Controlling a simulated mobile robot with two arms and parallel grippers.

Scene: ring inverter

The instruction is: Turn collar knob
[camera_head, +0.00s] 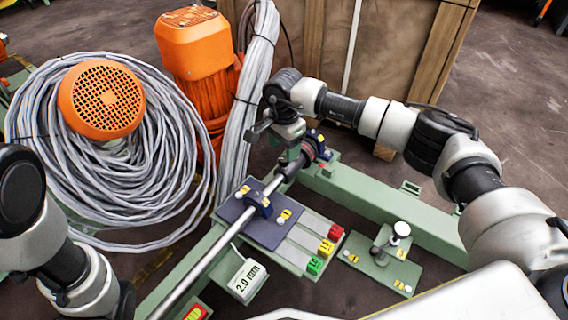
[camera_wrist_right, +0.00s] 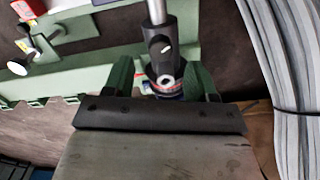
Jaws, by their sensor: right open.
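A steel rod (camera_head: 215,250) runs diagonally across a green frame, through a blue block. At its far end is a dark collar (camera_head: 315,142) with a red band, partly hidden by my right gripper. My right gripper (camera_head: 283,140) is over that end, pointing down. In the right wrist view, the open right gripper (camera_wrist_right: 163,75) has one green finger on each side of the dark collar (camera_wrist_right: 161,42). A small ringed knob end (camera_wrist_right: 166,84) shows between the fingers; I cannot tell whether they touch it. My left arm shows at lower left, but its gripper is out of view.
A coil of grey cable (camera_head: 165,165) and orange motors (camera_head: 100,98) (camera_head: 195,45) stand at left. A wooden crate (camera_head: 380,50) stands behind my right arm. Red, yellow and green buttons (camera_head: 325,248), a "2.0 mm" sign (camera_head: 246,280) and a plunger stand (camera_head: 400,232) are in front.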

